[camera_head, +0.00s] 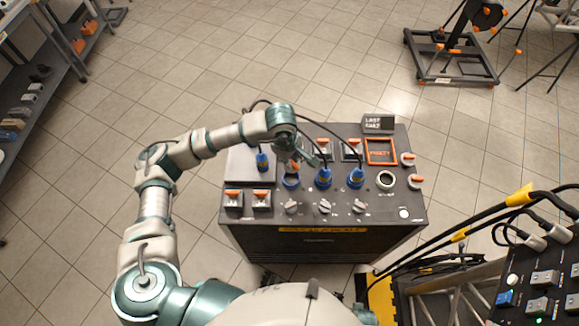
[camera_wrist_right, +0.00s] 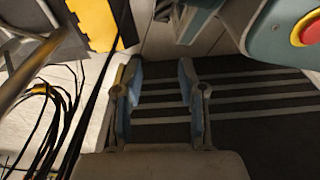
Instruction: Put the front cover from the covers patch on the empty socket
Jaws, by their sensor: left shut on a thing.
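My left gripper (camera_head: 297,161) is over the panel, just behind a blue-rimmed socket (camera_head: 291,182) that has no plug in it. It is shut on a small piece with an orange part, seemingly a cover (camera_head: 293,168); the fingers hide much of it. I cannot tell whether it touches the socket. Two pale round covers with orange tabs, a rear one (camera_head: 408,159) and a nearer one (camera_head: 416,181), sit at the panel's right edge. My right gripper (camera_wrist_right: 161,88) is open and empty in the right wrist view, away from the panel.
Blue plugs (camera_head: 323,178) (camera_head: 355,177) with black cables stand right of the socket. Another blue plug (camera_head: 262,160) is at left. Orange-topped switches (camera_head: 233,198), grey knobs (camera_head: 325,206) and an orange frame (camera_head: 380,151) crowd the panel. A yellow-marked rack stands at lower right.

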